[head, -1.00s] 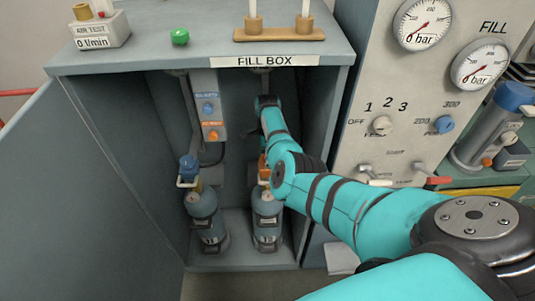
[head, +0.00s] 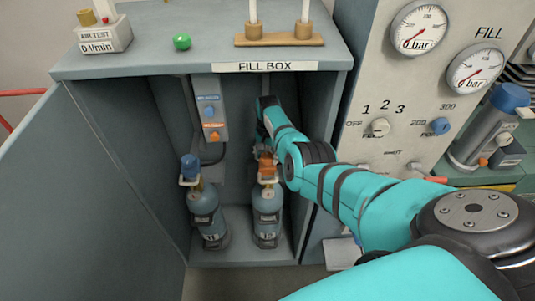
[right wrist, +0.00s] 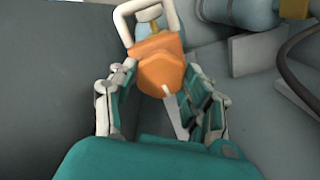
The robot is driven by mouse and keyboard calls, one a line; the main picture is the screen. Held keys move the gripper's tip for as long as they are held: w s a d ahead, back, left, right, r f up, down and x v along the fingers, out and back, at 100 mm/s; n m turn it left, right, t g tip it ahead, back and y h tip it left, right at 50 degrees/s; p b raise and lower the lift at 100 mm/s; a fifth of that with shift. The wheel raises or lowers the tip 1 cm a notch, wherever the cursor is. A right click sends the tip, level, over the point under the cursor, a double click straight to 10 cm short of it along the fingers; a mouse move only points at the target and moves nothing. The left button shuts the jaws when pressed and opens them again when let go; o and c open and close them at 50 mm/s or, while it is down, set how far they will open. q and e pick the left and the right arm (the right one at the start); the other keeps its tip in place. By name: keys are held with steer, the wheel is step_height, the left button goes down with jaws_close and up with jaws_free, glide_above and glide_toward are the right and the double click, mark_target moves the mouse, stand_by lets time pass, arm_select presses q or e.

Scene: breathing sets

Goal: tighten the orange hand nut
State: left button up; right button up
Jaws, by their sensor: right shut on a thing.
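The orange hand nut (head: 267,165) is at the top of the right-hand cylinder (head: 267,215) inside the fill box, partly hidden by my right arm. In the right wrist view the orange hand nut (right wrist: 160,68) sits between the two fingers of my right gripper (right wrist: 161,84), beside a white looped handle. The gripper is shut on the nut, with a finger on either side of it. In the head view the forearm mostly hides the fingers. My left gripper is in neither current view.
A second cylinder (head: 207,217) with a blue top stands to the left in the box. A switch box (head: 209,115) hangs above it. The open door (head: 90,190) is on the left, and the gauge panel (head: 400,110) stands close on the right.

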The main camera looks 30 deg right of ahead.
steer(key=n, duration=0.3)
steer(key=shift+n, duration=0.4)
steer(key=n, duration=0.4)
steer(key=shift+n+p, duration=0.3)
steer(key=shift+p, duration=0.05)
steer(key=n, duration=1.3)
steer(key=shift+n, duration=0.3)
steer(key=n, duration=0.3)
steer(key=shift+n, duration=0.3)
steer(key=n, duration=0.4)
steer(key=shift+b, duration=0.4)
steer(key=shift+n, duration=2.1)
steer(key=shift+b, duration=0.3)
